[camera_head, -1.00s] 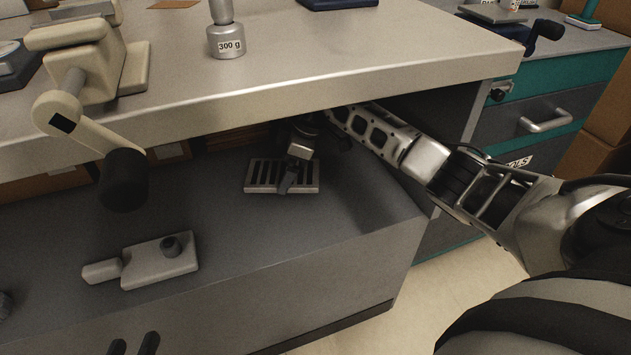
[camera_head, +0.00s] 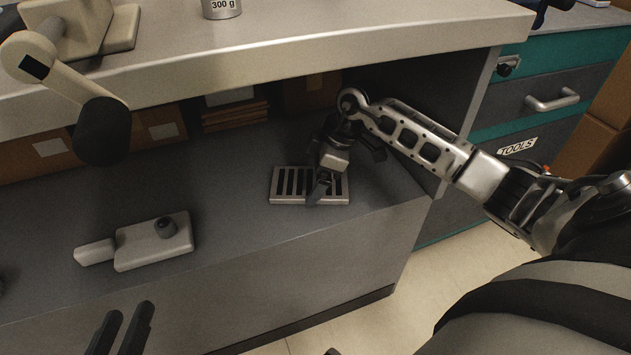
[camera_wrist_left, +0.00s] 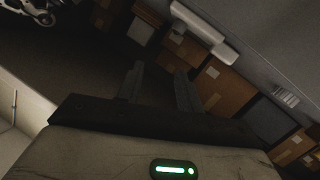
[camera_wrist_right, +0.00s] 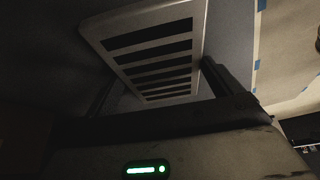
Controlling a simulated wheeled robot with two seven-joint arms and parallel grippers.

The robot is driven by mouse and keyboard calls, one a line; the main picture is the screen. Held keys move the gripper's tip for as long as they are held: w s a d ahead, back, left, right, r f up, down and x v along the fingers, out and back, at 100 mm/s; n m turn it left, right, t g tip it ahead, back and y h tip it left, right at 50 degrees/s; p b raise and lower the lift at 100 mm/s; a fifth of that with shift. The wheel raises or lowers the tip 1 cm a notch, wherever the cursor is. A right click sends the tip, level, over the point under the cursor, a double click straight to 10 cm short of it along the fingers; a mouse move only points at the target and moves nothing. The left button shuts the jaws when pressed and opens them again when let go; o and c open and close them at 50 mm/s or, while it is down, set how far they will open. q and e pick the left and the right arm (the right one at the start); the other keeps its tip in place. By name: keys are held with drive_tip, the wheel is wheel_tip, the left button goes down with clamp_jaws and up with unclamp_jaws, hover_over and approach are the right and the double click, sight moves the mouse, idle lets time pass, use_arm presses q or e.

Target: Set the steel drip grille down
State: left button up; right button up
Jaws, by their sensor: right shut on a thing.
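The steel drip grille (camera_head: 290,199) is a flat slotted plate at the lower shelf (camera_head: 235,215), under the counter. My right gripper (camera_head: 318,190) reaches in from the right and is shut on it. The grille looks level and close over the shelf; I cannot tell whether it touches. In the right wrist view the slotted grille (camera_wrist_right: 152,48) extends beyond the fingers, its near edge between them. My left gripper (camera_head: 120,335) is low at the front left, with its two fingers apart and empty. The left wrist view shows those fingers (camera_wrist_left: 158,88) with a gap between them.
A pale flat device with a dark knob (camera_head: 160,246) lies on the shelf to the left. Cardboard boxes (camera_head: 160,125) stand along the shelf's back. The shelf between device and grille is clear.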

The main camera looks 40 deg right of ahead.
drive_tip(key=o, duration=1.1)
use_arm(q)
drive_tip(key=shift+r, duration=0.1)
use_arm(e)
drive_tip(key=shift+s+d+r+p, duration=0.1)
drive_tip(key=shift+r+p, duration=0.2)
drive_tip(key=shift+r, duration=0.15)
drive_tip(key=p+v, duration=0.2)
drive_tip(key=v, duration=0.3)
drive_tip(key=shift+r, duration=0.15)
use_arm(q)
drive_tip(key=shift+s+a+f+m+g+y, duration=0.3)
drive_tip(key=shift+a+f+m+g+y, duration=0.15)
drive_tip(key=shift+f, duration=0.2)
use_arm(e)
drive_tip(key=shift+s+d+r, duration=0.2)
drive_tip(key=shift+d+r, duration=0.05)
drive_tip(key=shift+r, duration=0.35)
